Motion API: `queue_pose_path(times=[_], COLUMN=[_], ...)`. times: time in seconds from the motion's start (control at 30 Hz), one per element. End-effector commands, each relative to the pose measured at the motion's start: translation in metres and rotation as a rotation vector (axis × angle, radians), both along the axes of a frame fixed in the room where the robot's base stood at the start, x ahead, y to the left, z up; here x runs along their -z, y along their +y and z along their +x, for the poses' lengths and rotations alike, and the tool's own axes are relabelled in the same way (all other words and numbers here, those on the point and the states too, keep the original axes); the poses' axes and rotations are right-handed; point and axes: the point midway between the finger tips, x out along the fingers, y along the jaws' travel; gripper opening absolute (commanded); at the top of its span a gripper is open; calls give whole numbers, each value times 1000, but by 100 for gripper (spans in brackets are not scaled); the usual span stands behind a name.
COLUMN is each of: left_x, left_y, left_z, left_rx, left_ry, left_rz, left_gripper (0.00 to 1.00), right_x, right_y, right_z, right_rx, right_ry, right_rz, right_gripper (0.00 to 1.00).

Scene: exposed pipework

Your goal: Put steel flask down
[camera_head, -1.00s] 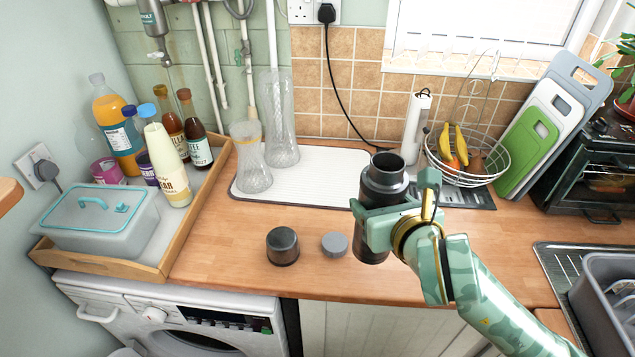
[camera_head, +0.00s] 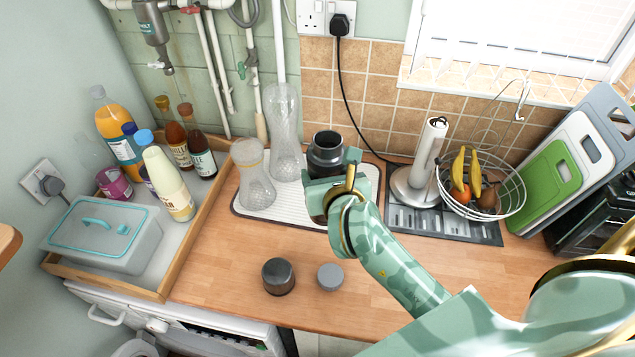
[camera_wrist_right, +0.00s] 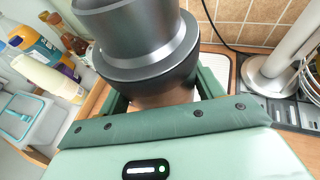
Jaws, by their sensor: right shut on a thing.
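The dark steel flask (camera_head: 326,152) is upright with its open mouth up, its lower part partly hidden by my gripper. My right gripper (camera_head: 330,182) is shut around its body. In the head view the flask is over the front edge of the white ribbed drying mat (camera_head: 252,213); I cannot tell whether its base touches anything. In the right wrist view the flask (camera_wrist_right: 140,42) stands between the fingers of my right gripper (camera_wrist_right: 160,105). A dark cup-shaped lid (camera_head: 279,276) and a small grey stopper (camera_head: 330,276) sit on the wooden counter in front. My left gripper is not in view.
Two clear glass carafes, a short one (camera_head: 255,180) and a tall one (camera_head: 286,140), stand on the mat left of the flask. A paper towel holder (camera_head: 428,155) and a wire fruit basket (camera_head: 496,205) are to the right. A wooden tray (camera_head: 190,252) with bottles is at left.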

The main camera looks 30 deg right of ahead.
Motion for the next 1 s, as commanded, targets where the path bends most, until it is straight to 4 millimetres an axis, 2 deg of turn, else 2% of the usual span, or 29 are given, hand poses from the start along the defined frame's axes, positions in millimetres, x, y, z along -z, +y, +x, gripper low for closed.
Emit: queue_pose_path(times=[0.03, 0.2, 0.3, 0.4, 0.63, 0.8, 1.0], left_x=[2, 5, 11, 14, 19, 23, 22], left_y=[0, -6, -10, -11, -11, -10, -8], left_z=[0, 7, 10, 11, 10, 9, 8], left_rx=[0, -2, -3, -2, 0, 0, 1], left_ry=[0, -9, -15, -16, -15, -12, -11], left_rz=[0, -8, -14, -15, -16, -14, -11], left_gripper=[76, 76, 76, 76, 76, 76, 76], right_x=[6, 29, 54, 69, 87, 113, 115], right_y=[-5, -18, -22, -26, -30, -30, -30], right_z=[15, 62, 78, 91, 105, 105, 105], right_rx=[2, 1, 0, -1, -1, 0, -1], right_ry=[-3, -2, -1, -2, -3, -2, -3], right_rz=[-4, -2, -1, 0, 1, 2, 1], right_gripper=[28, 28, 28, 28, 28, 28, 28])
